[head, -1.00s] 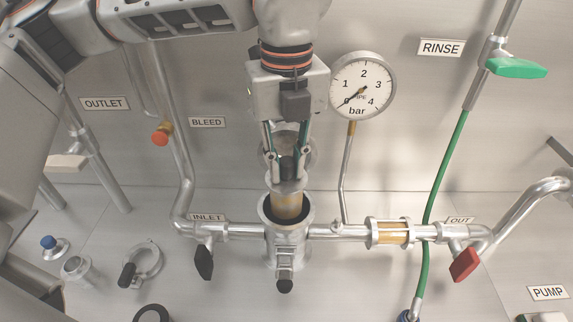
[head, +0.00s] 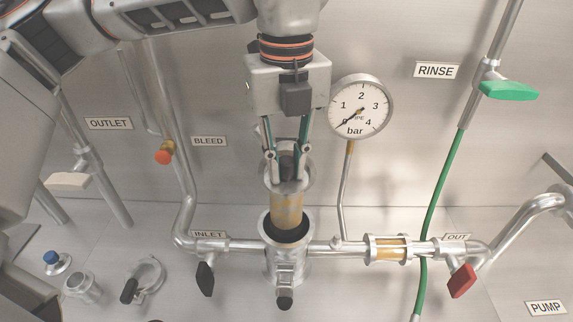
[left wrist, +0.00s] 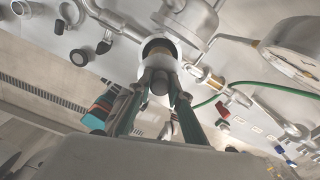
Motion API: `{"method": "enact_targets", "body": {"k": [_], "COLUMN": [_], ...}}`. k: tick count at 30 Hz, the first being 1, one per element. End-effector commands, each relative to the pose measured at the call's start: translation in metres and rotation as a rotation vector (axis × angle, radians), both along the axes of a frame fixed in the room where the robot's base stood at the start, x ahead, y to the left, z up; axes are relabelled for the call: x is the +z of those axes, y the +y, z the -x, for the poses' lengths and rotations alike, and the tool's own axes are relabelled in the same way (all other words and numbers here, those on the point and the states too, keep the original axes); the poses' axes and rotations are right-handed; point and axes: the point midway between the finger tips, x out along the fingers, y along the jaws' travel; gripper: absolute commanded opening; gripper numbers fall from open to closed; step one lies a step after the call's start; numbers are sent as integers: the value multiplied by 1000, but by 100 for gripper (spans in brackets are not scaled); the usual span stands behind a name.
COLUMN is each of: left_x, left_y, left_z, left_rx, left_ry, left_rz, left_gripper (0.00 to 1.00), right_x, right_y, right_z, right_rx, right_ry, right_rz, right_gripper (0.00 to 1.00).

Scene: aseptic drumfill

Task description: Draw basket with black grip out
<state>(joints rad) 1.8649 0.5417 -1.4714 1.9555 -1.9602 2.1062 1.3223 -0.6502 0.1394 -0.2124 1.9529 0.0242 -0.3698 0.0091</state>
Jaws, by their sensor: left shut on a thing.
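The basket (head: 287,211) is a tan, mesh-like cylinder with a metal rim and a black grip (head: 287,166) on top. My left gripper (head: 287,160) is shut on the black grip from above. The basket stands upright, its lower end still inside the open metal housing (head: 285,262) on the pipe line; how much is inside is hidden. In the left wrist view the black grip (left wrist: 160,82) sits between the fingers, with the housing's dark opening beyond. My right gripper is not in view.
A pressure gauge (head: 361,106) stands close right of my left gripper. The inlet valve's black handle (head: 205,278) and the sight glass (head: 388,248) flank the housing. A green hose (head: 440,187) runs at right. A clamp (head: 146,281) lies at left.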

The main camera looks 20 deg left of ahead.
Motion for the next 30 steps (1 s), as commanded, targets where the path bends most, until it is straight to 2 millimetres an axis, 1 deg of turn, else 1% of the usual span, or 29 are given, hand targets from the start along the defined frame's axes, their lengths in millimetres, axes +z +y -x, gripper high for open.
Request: {"method": "enact_targets", "body": {"k": [15, 30], "left_x": [23, 26], "left_y": [0, 0], "left_z": [0, 0], "left_rx": [0, 0], "left_ry": [-1, 0], "left_rz": [0, 0], "left_gripper": [0, 0], "right_x": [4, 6], "right_y": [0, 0], "right_z": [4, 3], "right_rx": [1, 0], "right_ry": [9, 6], "right_rz": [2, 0], "right_gripper": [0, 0]}}
